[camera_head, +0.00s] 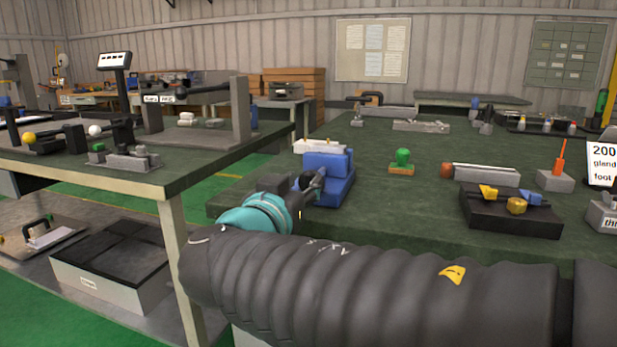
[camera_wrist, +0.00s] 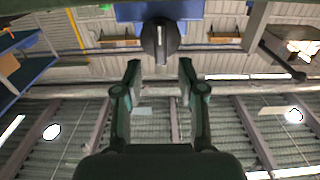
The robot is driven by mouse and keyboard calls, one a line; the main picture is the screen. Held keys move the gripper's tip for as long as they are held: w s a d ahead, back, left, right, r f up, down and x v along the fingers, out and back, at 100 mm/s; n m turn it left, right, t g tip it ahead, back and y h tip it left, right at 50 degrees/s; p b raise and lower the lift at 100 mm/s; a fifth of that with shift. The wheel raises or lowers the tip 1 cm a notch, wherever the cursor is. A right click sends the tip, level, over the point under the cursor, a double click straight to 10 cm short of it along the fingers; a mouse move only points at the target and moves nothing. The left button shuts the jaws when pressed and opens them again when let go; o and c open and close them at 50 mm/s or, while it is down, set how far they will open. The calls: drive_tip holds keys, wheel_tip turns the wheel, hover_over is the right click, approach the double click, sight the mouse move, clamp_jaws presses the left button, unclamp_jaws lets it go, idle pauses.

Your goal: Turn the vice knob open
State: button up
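A blue vice (camera_head: 335,178) stands at the left front edge of the green bench. Its blue body also shows at the top of the wrist view (camera_wrist: 188,10). A dark rounded knob (camera_wrist: 160,41) with a pale line on it sits on the vice, centred in the wrist view. My gripper (camera_wrist: 160,70) is open. Its two fingertips are apart and lie just below the knob in that picture, with nothing seen between them. In the head view my gripper (camera_head: 308,186) is small and dark beside the vice, partly hidden by my arm; contact cannot be told there.
On the green bench (camera_head: 385,222) stand a green knob on a wooden block (camera_head: 402,161), a black block with yellow and blue parts (camera_head: 511,212) and a grey block with an orange rod (camera_head: 557,180).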

drive_tip(key=shift+x, duration=1.05)
